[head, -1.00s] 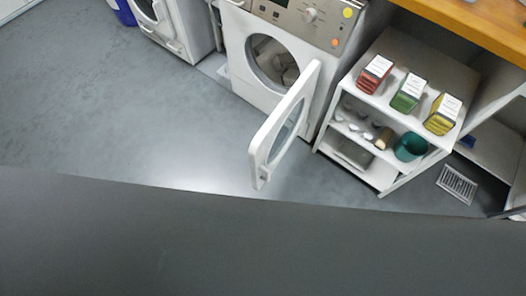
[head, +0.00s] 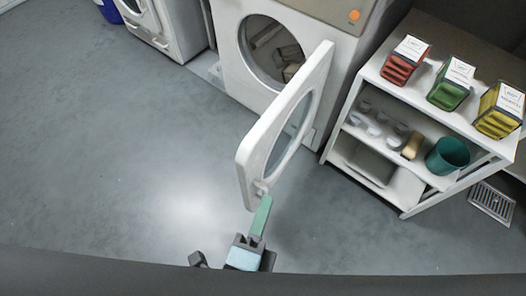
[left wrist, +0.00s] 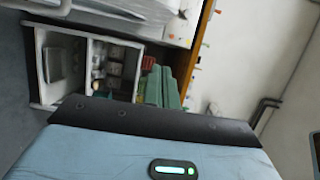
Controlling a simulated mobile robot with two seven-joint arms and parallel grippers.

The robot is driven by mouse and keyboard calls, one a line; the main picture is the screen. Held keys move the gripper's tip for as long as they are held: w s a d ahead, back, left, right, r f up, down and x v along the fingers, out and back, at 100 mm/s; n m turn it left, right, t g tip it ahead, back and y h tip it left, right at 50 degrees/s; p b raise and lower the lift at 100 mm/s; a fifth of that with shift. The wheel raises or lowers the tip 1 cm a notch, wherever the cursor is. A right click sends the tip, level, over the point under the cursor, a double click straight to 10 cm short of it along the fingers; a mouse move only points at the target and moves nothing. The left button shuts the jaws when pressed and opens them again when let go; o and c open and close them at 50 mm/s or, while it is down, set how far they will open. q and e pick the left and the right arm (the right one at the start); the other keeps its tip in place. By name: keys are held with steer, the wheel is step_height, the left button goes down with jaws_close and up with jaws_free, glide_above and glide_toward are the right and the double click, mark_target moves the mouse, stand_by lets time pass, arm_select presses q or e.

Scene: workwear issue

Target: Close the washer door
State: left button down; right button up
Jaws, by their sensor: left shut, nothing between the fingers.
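The washer (head: 230,60) stands at the top middle of the head view, with grey-brown items inside its drum. Its white door (head: 252,150) is swung wide open toward me, with a round window. My left gripper (head: 261,215) is shut and empty, its green fingers pointing up at the door's lower free corner. The fingertips are at or very near that corner; I cannot tell if they touch. In the left wrist view the green fingers (left wrist: 160,88) show together, with the door not clearly visible. My right gripper is not in view.
A white shelf unit (head: 407,198) stands right of the washer, with red, green and yellow boxes on top and a teal bucket (head: 447,156) below. Another white machine (head: 172,30) is at the upper left. The floor at left is clear. A floor drain (head: 492,203) lies at right.

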arm_select(q)
steer(key=shift+r, duration=0.1)
steer(key=p, duration=0.3)
glide_above(262, 154)
steer(key=s, duration=0.3)
steer(key=shift+s+d, duration=0.2)
